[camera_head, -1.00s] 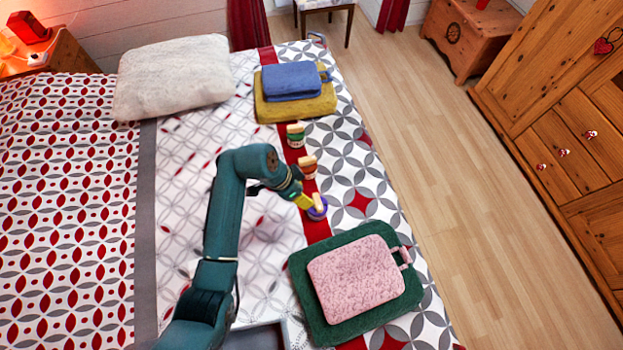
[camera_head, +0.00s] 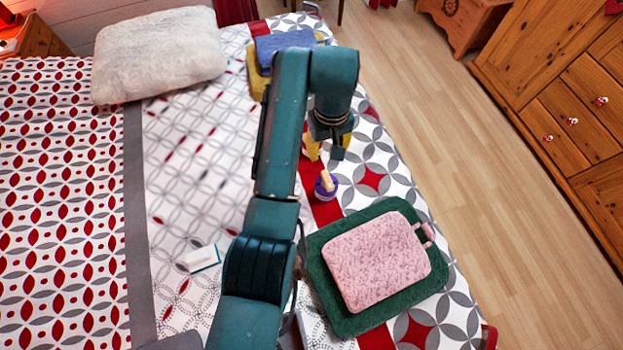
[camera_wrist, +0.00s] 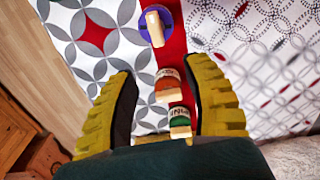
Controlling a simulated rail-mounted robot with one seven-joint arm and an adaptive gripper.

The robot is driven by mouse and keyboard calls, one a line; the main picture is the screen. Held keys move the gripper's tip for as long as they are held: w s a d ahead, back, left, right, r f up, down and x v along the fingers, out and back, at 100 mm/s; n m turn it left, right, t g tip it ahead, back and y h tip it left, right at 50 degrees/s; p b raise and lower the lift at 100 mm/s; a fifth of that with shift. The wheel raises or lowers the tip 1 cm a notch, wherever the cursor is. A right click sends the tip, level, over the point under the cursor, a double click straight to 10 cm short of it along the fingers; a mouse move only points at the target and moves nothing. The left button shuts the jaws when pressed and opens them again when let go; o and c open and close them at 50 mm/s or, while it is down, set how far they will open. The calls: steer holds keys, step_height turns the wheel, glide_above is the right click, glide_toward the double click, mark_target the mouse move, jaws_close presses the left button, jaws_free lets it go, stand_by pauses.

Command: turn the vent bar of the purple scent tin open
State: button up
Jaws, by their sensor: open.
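The purple scent tin (camera_head: 325,190) stands on the red stripe of the bed cover. Its pale wooden vent bar (camera_head: 328,180) lies across the top. In the wrist view the purple tin (camera_wrist: 146,34) is at the top, beyond the fingertips, with its bar (camera_wrist: 154,28) running nearly up and down the picture. My gripper (camera_head: 328,153) is open and empty, raised above the bed on the far side of the purple tin and apart from it. Its two yellow fingers show in the wrist view (camera_wrist: 160,75), with nothing held between them.
The wrist view shows an orange tin (camera_wrist: 168,92) and a green tin (camera_wrist: 180,120) in line with the purple one; my arm mostly hides them in the head view. A pink cushion (camera_head: 385,265) on a green one (camera_head: 322,308) lies nearby. A white box (camera_head: 203,258) lies left.

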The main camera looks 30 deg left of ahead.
mark_target(327, 179)
steer(key=f+b, duration=0.1)
steer(key=f, duration=0.4)
steer(key=f+b, duration=0.2)
steer(key=f, duration=0.4)
steer(key=d+f+b, duration=0.1)
steer(key=f+b, duration=0.1)
steer(key=f, duration=0.3)
steer(key=shift+w+f, duration=0.1)
steer(key=shift+f, duration=0.25)
jaws_close()
